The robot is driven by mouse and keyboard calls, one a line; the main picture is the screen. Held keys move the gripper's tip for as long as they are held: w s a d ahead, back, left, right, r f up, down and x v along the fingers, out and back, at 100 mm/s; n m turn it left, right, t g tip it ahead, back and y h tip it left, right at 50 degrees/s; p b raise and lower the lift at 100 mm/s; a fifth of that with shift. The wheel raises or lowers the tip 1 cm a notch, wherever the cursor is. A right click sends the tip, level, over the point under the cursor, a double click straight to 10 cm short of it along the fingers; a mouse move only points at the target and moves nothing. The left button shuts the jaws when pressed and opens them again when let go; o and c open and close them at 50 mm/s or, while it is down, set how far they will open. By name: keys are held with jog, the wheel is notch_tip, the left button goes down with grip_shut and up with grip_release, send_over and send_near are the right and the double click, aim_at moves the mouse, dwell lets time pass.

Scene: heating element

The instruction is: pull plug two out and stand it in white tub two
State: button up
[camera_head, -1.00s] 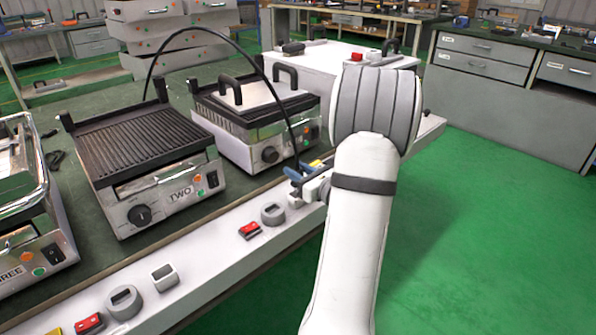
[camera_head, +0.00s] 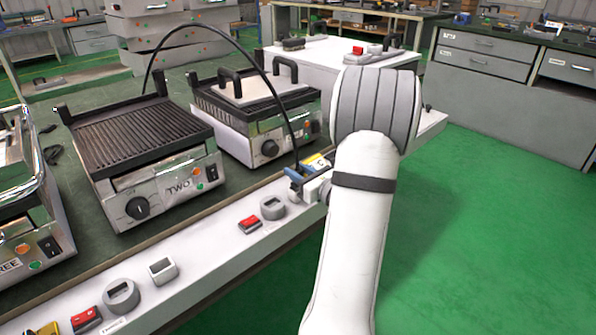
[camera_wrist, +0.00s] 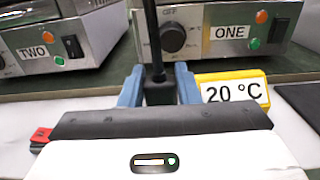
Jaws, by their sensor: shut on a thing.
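My gripper (camera_head: 296,174), with blue fingers, is shut on a dark plug (camera_wrist: 158,91) above the far part of the white ledge. The plug's black cable (camera_head: 191,32) rises from it and arcs left to behind the grill labelled TWO (camera_head: 150,170). A small pale shape (camera_head: 293,196) shows just below the fingers, beyond the round grey socket (camera_head: 272,207); it may be a white tub, mostly hidden. I cannot tell whether the plug's lower end is inside it. Another white square tub (camera_head: 163,270) stands empty nearer on the ledge.
Red switches (camera_head: 250,223) and a second grey socket (camera_head: 121,297) line the ledge. Grill ONE (camera_head: 262,125) stands just behind my gripper. A yellow-framed 20 °C display (camera_wrist: 234,90) is close to the fingers' right. Green floor (camera_head: 470,240) is open at right.

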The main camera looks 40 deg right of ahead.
jog(key=shift+f+b, duration=0.8)
jog(key=shift+f, duration=0.35)
jog(key=o, duration=1)
jog(key=shift+o, duration=0.2)
jog(key=s+p, duration=0.2)
jog(key=s, duration=0.5)
jog(key=shift+s+d, duration=0.25)
jog(key=shift+s, duration=0.15)
